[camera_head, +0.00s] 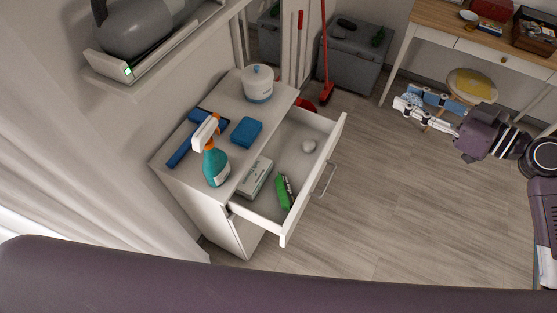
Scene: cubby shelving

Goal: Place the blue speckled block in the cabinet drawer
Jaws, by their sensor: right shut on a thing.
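My right gripper (407,99) reaches in from the right, over the floor to the right of the cabinet. It is shut on the blue speckled block (412,100), a small light-blue thing between its fingertips that is partly hidden by the fingers. The white cabinet drawer (333,143) is pulled open, and the gripper is well to its right and apart from it. In the drawer are a white box (256,178), a green package (284,191) and a small whitish round thing (309,146). My left gripper is not in view.
On the cabinet top stand a teal spray bottle (216,168), a blue sponge-like block (246,132) and a white lidded jar (258,84). A desk (455,42) and stool (470,84) stand at the upper right. The floor between gripper and drawer is clear.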

